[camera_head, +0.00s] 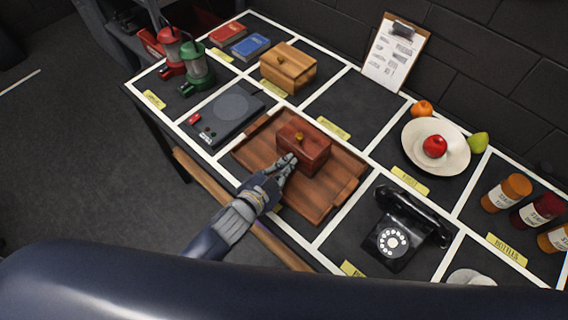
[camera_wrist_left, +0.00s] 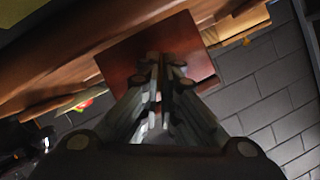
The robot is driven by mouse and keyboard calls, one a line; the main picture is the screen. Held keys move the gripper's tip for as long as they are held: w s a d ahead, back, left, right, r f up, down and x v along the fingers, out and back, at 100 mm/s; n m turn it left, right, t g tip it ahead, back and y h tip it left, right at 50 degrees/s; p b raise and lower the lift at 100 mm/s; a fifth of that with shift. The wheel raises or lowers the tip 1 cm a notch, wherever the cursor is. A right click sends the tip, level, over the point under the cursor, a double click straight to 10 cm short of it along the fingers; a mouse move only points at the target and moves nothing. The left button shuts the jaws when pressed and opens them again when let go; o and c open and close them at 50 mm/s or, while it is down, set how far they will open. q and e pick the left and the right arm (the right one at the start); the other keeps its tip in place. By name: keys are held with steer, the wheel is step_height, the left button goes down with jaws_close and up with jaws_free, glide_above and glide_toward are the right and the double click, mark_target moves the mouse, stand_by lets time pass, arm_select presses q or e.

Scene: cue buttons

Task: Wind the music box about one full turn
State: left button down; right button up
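A red-brown wooden box (camera_head: 304,147) with a small brass knob on top, which looks like the music box, sits in a wooden tray (camera_head: 343,190) on the dark table. My left gripper (camera_head: 288,162) is at the box's near side, its fingertips at or very near that face. In the left wrist view the fingers (camera_wrist_left: 163,70) come close together in front of the box's reddish face (camera_wrist_left: 118,62). A thin strip shows between them, but I cannot tell whether it is a winding key or a gap. My right gripper is not in view.
A black telephone (camera_head: 400,235) stands to the right of the tray, and a dark flat device (camera_head: 228,112) to its left. A lighter wooden box (camera_head: 288,66) and a fruit plate (camera_head: 458,158) are behind. A wooden rail (camera_head: 215,188) runs along the near edge.

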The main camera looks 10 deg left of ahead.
arm_select(q)
steer(key=shift+f, duration=0.1)
steer(key=m+b, duration=0.1)
steer(key=m+t+y+b, duration=0.1)
steer(key=shift+s+d+f+b, duration=0.1)
steer(key=shift+f+b, duration=0.2)
steer(key=shift+b, duration=0.05)
steer(key=m+t+b, duration=0.1)
steer(key=m+b, duration=0.1)
steer(key=shift+b, duration=0.35)
steer(key=shift+m+y+b, duration=0.3)
steer(key=shift+m+b, duration=0.2)
steer(key=shift+b, duration=0.05)
steer(key=shift+r+t, duration=0.1)
steer(key=shift+t, duration=0.2)
steer(key=c, duration=1.8)
jaws_free()
steer(key=shift+c, duration=0.2)
steer(key=v, duration=1.2)
